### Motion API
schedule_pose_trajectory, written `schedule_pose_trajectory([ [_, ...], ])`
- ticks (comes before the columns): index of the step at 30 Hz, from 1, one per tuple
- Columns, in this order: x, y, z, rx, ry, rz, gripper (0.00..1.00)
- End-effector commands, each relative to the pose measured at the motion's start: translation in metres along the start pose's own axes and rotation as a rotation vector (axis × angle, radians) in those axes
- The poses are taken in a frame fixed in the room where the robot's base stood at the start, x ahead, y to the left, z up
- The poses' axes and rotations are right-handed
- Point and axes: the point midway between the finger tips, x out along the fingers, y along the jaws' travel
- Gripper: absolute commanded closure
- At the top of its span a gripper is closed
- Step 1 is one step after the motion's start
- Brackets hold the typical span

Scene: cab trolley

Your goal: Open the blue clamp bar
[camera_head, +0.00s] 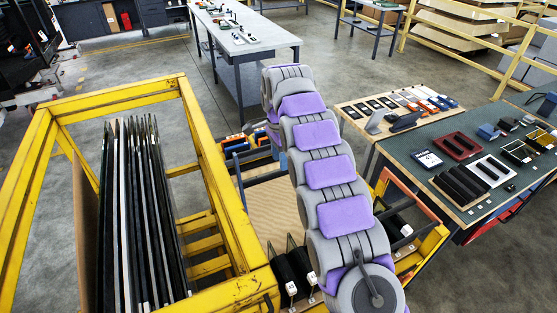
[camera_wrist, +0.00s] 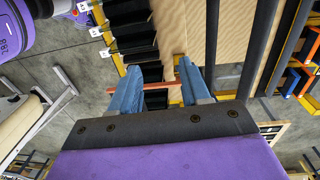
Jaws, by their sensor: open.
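Slate-blue bars run along the yellow trolley; one (camera_head: 239,182) shows left of my arm in the head view. In the wrist view two slate-blue bars (camera_wrist: 262,42) run upward to the right of my fingers. I cannot tell for sure which one is the clamp bar. My gripper (camera_wrist: 157,68) is open, its two blue fingers apart with no object clasped. A thin orange-red bar (camera_wrist: 152,86) crosses the gap between the fingers; contact cannot be told. In the head view my arm hides the gripper and part of the trolley.
The yellow trolley frame (camera_head: 205,135) holds upright dark panels (camera_head: 135,210) at left. Black slotted parts (camera_head: 293,270) sit beside my arm. A green-topped table (camera_head: 475,210) with parts stands right. A grey workbench (camera_head: 245,40) stands behind. Grey floor is open between them.

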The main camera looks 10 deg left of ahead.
Motion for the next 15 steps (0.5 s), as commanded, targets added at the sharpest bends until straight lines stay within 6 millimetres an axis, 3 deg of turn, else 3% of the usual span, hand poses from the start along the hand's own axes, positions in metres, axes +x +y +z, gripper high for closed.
schedule_pose_trajectory([
  [15,-0.002,0.043,0.01,-0.001,0.001,-0.004,0.53],
])
